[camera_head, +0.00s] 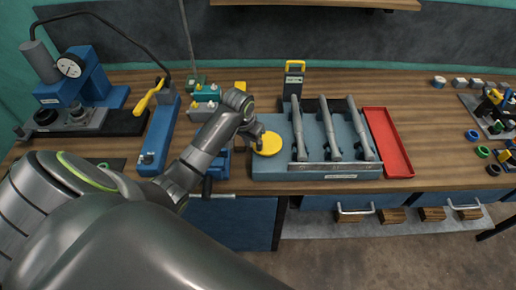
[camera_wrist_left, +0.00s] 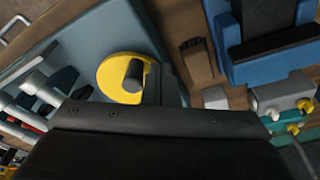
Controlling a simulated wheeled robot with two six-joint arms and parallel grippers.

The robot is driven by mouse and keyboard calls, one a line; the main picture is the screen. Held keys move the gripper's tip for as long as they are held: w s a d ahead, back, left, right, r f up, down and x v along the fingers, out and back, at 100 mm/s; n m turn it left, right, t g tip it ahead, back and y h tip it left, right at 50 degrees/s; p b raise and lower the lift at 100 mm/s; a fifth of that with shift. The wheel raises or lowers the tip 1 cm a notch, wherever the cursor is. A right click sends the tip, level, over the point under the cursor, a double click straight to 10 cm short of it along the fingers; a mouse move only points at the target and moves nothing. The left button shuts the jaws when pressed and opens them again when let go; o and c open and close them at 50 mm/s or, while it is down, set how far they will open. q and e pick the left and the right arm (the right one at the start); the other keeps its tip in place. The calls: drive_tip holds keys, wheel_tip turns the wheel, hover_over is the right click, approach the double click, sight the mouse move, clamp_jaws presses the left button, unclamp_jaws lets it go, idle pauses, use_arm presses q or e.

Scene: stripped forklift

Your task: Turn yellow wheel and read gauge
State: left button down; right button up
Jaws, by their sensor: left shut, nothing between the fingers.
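The yellow wheel (camera_head: 269,145) is a flat yellow disc at the left end of a blue-grey fixture block on the bench. My left gripper (camera_head: 258,136) is shut and empty, with its tips at the wheel's upper left edge. In the left wrist view the yellow wheel (camera_wrist_left: 108,72) shows beyond the shut fingers, with a grey stub over its face. Whether the fingers touch the wheel, I cannot tell. A round white dial gauge (camera_head: 70,66) sits on a blue press at the far left; its reading is too small to make out. My right gripper is not in view.
The blue-grey fixture (camera_head: 315,172) holds several grey handled tools beside the wheel. A red tray (camera_head: 388,140) lies to its right. A blue lever tool (camera_head: 160,135) with a yellow handle stands left of my forearm. Bare bench top (camera_head: 435,140) is free at the right.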

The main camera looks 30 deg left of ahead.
use_arm(q)
drive_tip(key=shift+f+b, duration=0.3)
drive_tip(key=shift+f, duration=0.75)
drive_tip(key=shift+w+d, duration=0.25)
drive_tip(key=shift+d, duration=0.2)
drive_tip(key=shift+d+r, duration=0.15)
drive_tip(key=shift+d, duration=0.05)
